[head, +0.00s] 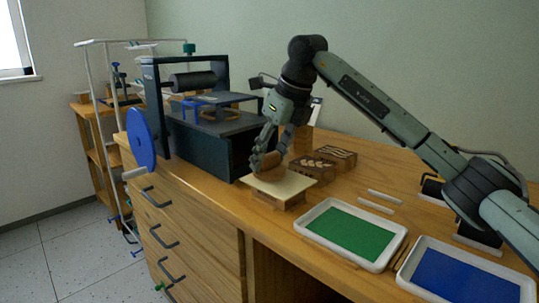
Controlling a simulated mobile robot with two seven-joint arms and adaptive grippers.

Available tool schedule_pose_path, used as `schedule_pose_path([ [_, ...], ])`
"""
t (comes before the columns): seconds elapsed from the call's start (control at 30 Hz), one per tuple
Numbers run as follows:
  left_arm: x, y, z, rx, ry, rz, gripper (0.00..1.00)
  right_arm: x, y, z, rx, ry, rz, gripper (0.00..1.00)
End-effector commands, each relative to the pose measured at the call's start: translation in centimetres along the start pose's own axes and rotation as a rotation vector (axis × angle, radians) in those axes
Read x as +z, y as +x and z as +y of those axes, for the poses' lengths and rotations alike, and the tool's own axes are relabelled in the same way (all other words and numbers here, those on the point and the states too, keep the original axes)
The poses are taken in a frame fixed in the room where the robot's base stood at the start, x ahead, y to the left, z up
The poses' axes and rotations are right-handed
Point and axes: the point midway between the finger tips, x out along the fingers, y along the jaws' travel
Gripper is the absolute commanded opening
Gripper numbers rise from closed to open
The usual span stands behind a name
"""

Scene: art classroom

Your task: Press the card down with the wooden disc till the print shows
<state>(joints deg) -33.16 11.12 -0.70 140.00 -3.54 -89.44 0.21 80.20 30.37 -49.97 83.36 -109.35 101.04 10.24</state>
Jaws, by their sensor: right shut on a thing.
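The pale card (291,189) lies flat on top of a low wooden block on the desk, in the middle of the head view. My right gripper (266,161) is above the card's back left part, shut on the brown wooden disc (268,171). The disc is down at the card; whether it presses on it I cannot tell. The gripper's fingers hide part of the disc. No print shows on the card's visible face. My left gripper is not in view.
A dark press (200,125) with a blue wheel (140,139) stands to the left. Carved wooden blocks (313,168) lie behind the card. A green tray (343,231) and a blue tray (464,277) lie at the front right. White sticks (377,205) lie behind the green tray.

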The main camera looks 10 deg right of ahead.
Motion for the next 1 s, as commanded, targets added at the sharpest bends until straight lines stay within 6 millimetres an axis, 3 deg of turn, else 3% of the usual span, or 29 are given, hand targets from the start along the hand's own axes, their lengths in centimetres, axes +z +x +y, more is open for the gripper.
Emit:
schedule_pose_path([
  [1.0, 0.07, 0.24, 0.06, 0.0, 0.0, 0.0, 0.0, -0.29, 0.62, 0.01, 0.001, 0.0, 0.003, 0.28],
])
